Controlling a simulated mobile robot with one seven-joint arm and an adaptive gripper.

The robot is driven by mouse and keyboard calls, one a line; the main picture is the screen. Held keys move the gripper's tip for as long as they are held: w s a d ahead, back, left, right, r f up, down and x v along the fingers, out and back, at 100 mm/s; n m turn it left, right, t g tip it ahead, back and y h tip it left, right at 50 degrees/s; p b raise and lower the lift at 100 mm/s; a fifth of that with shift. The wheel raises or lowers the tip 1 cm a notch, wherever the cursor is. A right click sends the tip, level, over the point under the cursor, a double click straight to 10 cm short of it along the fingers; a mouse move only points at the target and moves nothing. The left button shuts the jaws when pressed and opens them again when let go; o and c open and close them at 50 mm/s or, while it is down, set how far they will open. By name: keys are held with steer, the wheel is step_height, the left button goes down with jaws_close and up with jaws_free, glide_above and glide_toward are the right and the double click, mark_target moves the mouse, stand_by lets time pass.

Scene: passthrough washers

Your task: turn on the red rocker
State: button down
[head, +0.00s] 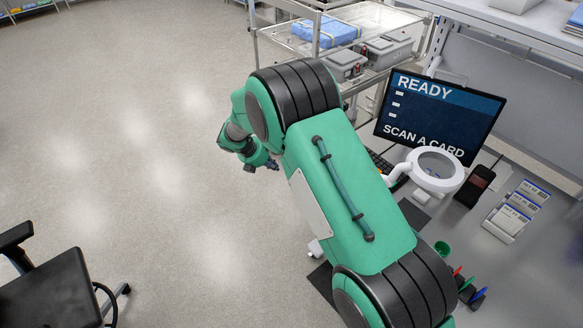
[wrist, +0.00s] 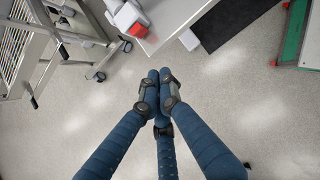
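My gripper (wrist: 159,78) has dark blue jointed fingers. Their tips are together in the middle of the wrist view, with nothing seen between them, over open floor. In the head view my gripper (head: 271,164) is small, at the end of the folded green arm, left of the workbench. A small red part (wrist: 138,30) shows on a white box (wrist: 126,16) at the bench corner in the wrist view, up and left of the fingertips and apart from them. It may be the red rocker, but its position cannot be told. No red rocker is clear in the head view.
The bench (head: 438,222) carries a monitor (head: 438,112) reading "READY, SCAN A CARD", a ring lamp (head: 436,169), card boxes (head: 513,213) and pens. A wire trolley (head: 360,22) stands behind, a black chair (head: 50,292) at left. Open floor (head: 150,150) lies left of the arm.

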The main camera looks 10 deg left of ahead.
steer(key=shift+f, duration=0.15)
steer(key=shift+w+d+f+p, duration=0.45)
steer(key=shift+w+d+f, duration=2.8)
steer(key=shift+f, duration=0.2)
